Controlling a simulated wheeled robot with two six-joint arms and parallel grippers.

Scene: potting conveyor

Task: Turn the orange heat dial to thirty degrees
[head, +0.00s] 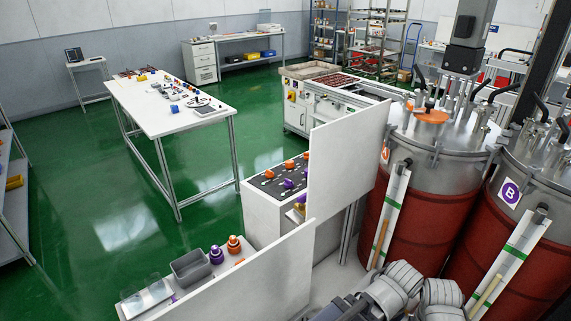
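A dark control panel (276,186) sits on top of a white cabinet near the middle of the head view. It carries a row of orange dials, among them a left one (270,174), a middle one (290,164) and a far one. Purple dials (288,184) sit in front of them. The labels and pointer angles are too small to read, so I cannot tell which orange dial is for heat or where it points. A white partition hides the panel's right end. Grey links of my arms show at the bottom right; neither gripper is visible.
A white partition (347,158) and a lower front wall (250,280) stand beside the panel. A grey bin (190,267) and orange and purple capped items (234,245) stand on the front counter. Red drums A (402,222) and B (524,250) fill the right.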

